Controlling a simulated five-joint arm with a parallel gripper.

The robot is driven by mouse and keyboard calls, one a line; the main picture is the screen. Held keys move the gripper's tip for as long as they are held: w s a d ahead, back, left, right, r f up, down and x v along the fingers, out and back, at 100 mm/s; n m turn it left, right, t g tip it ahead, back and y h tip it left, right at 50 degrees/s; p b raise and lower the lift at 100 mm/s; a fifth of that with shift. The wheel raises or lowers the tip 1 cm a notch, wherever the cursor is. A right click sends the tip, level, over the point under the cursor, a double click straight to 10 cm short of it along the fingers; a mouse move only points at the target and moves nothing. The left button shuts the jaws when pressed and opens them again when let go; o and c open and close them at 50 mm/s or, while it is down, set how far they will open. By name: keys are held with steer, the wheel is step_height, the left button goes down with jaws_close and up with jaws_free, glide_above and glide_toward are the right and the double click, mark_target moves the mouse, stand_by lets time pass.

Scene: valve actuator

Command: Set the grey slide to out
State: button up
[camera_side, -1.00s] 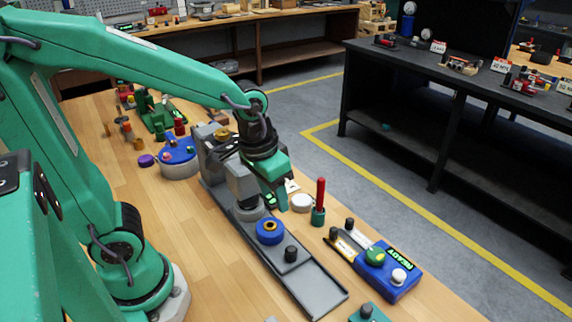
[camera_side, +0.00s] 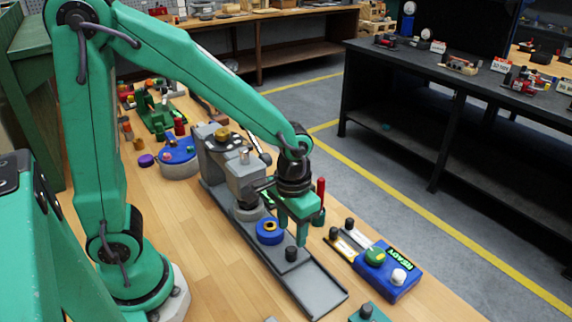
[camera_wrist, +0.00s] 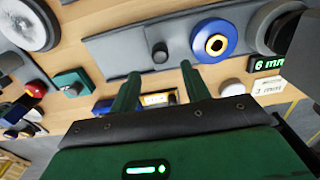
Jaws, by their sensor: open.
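The grey slide (camera_side: 279,251) lies in a long grey rail (camera_side: 323,287) in the side view. It carries a black knob (camera_side: 291,254) and a blue disc (camera_side: 269,231) with a yellow ring. In the wrist view the knob (camera_wrist: 160,53) stands just beyond and between my fingertips, and the disc (camera_wrist: 214,41) is to its right. My gripper (camera_wrist: 160,74) is open and empty, fingers pointing down over the rail near the knob. I cannot tell whether a finger touches the knob.
A grey press body (camera_side: 222,160) stands at the rail's far end. A red upright handle (camera_side: 320,190) is close behind my gripper. A blue box (camera_side: 388,277) with a green button and READY display is to the right. Bare wood lies left of the rail.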

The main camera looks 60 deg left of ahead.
mark_target(292, 249)
steer(key=shift+f, duration=3.55)
jaws_close()
